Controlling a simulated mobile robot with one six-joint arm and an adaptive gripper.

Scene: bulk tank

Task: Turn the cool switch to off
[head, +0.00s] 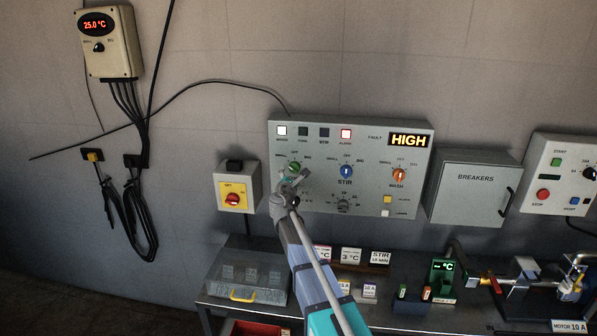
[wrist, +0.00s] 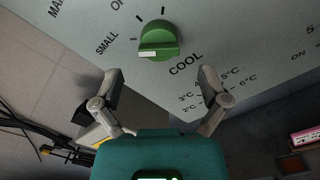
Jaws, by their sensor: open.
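The cool switch is a green knob on the grey control panel, seen in the head view (head: 294,168) and close up in the wrist view (wrist: 160,38). Its white mark points left in the wrist view, toward the side with the word SMALL and away from the partly cut-off "O…" label above. The word COOL is printed beside the knob. My gripper (wrist: 160,88) is open and empty, its two fingers apart below the knob in the wrist view and not touching it. In the head view my gripper (head: 292,184) partly covers the panel just below the knob.
The panel also carries a blue STIR knob (head: 346,171), an orange WASH knob (head: 399,175) and a lit HIGH display (head: 409,140). A breakers box (head: 475,188) is to the right. A cluttered bench (head: 390,316) stands below.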

